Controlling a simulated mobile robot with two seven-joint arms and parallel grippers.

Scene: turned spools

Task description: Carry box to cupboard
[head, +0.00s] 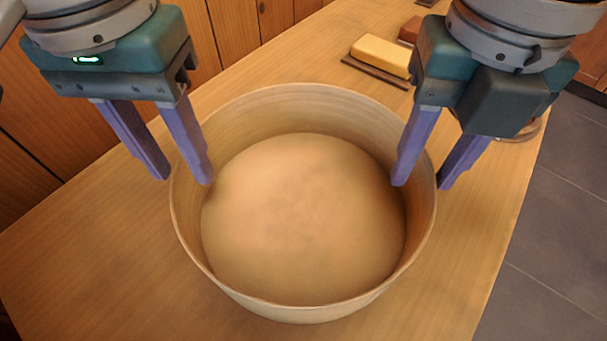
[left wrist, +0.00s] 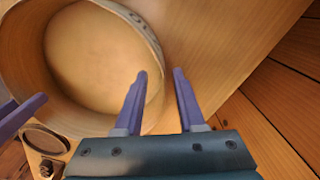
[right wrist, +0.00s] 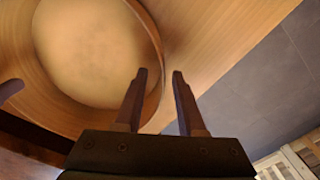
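The box is a round, open wooden tub (head: 300,302) standing upright on the wooden table, with nothing visible inside. My left gripper (head: 185,180) is open at the tub's left rim, one finger inside the wall and one outside. My right gripper (head: 421,185) is open at the right rim in the same way. The left wrist view shows the tub wall (left wrist: 152,48) between spread fingers (left wrist: 159,73). The right wrist view shows the wall (right wrist: 157,45) likewise between spread fingers (right wrist: 160,73). I cannot pick out the cupboard for certain.
A yellow block (head: 382,52) on a dark base lies behind the tub, with a reddish-brown block (head: 410,30) beside it. A round object (head: 527,130) shows partly behind my right gripper. Wooden panels (head: 45,130) stand along the left. Grey tiled floor (head: 560,220) lies right of the table.

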